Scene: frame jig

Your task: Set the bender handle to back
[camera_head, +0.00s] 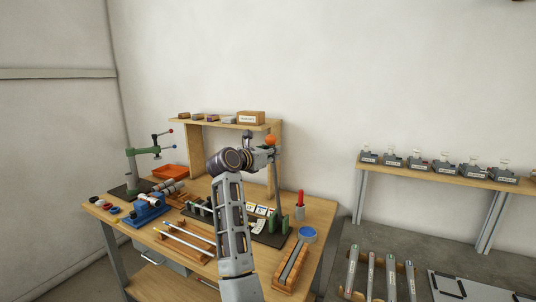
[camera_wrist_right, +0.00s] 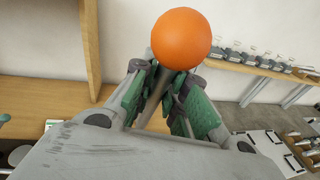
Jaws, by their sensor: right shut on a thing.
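The bender handle is a grey rod (camera_wrist_right: 154,92) topped by an orange ball (camera_head: 270,140); the ball (camera_wrist_right: 181,39) is large in the wrist view. In the head view the rod rises near upright from the bender, whose green posts (camera_head: 274,223) stand on a dark base. My right gripper (camera_head: 266,153) is shut on the handle just below the ball. In the wrist view its green-padded fingers (camera_wrist_right: 160,84) lie on either side of the rod. My right arm hides part of the bender. My left gripper is not in view.
The wooden bench (camera_head: 150,236) also carries a blue vise (camera_head: 151,208), a green press (camera_head: 136,165), an orange tray (camera_head: 170,171) and a wooden rack of rods (camera_head: 187,241). A raised shelf (camera_head: 221,124) stands behind. A red marker (camera_head: 300,200) stands right of the bender.

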